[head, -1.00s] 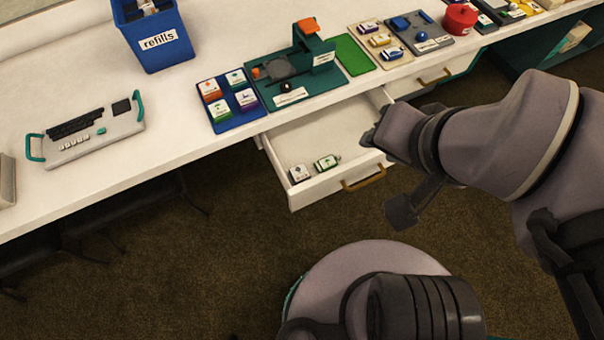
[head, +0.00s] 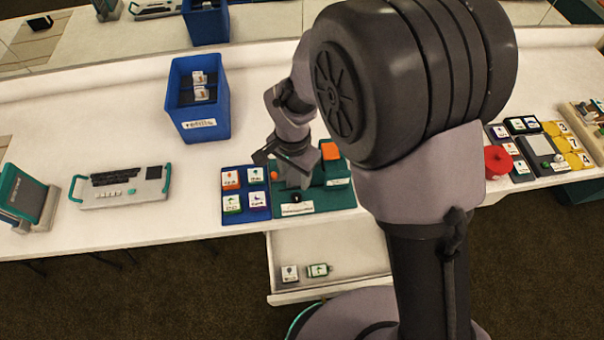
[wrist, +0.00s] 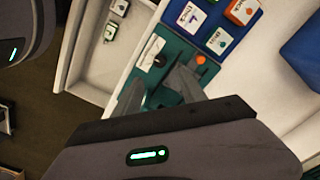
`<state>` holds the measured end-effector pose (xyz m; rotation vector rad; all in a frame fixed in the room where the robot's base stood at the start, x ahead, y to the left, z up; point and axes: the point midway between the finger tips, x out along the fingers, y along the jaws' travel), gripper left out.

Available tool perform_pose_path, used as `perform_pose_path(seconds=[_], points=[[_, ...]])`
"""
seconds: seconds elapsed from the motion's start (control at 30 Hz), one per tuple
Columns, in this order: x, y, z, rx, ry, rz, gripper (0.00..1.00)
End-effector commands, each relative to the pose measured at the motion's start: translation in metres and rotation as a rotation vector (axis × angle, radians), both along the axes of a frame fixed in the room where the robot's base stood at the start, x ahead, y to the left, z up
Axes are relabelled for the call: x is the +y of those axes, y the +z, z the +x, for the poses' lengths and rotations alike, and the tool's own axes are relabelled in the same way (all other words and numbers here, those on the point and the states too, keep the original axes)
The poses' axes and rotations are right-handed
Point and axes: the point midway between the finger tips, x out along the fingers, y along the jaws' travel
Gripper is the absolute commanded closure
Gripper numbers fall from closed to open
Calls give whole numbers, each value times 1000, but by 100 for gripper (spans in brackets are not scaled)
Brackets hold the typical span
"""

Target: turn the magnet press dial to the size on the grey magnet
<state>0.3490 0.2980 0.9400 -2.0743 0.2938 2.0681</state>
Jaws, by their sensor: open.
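The magnet press (head: 335,196) has a dark green base, a white label and an orange-topped handle (head: 330,151). A small round black dial (head: 296,198) sits near its front edge; it also shows in the wrist view (wrist: 160,60). Its size marks are too small to read. My gripper (wrist: 162,88) is open and empty over the press, with its fingers behind the dial in the head view. A pale magnet with a dark mark (head: 290,273), apparently the grey one, lies in the open drawer (head: 345,254). Its size is unreadable.
A green-edged magnet (head: 319,270) lies beside it in the drawer. A blue tray (head: 259,214) of several magnets adjoins the press on the left. A blue refills bin (head: 199,112) stands behind. My arm hides the counter right of the press.

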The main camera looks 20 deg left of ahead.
Motion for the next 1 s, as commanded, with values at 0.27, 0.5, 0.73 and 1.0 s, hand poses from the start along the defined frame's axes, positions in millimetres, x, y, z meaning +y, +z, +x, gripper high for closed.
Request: perform_pose_path(seconds=[0.27,0.5,0.73,1.0], points=[[-1,-84,0,3,-2,-2,51],[-1,-111,1,0,-1,0,51],[-1,-113,1,0,-1,0,51],[-1,-113,1,0,-1,0,85]])
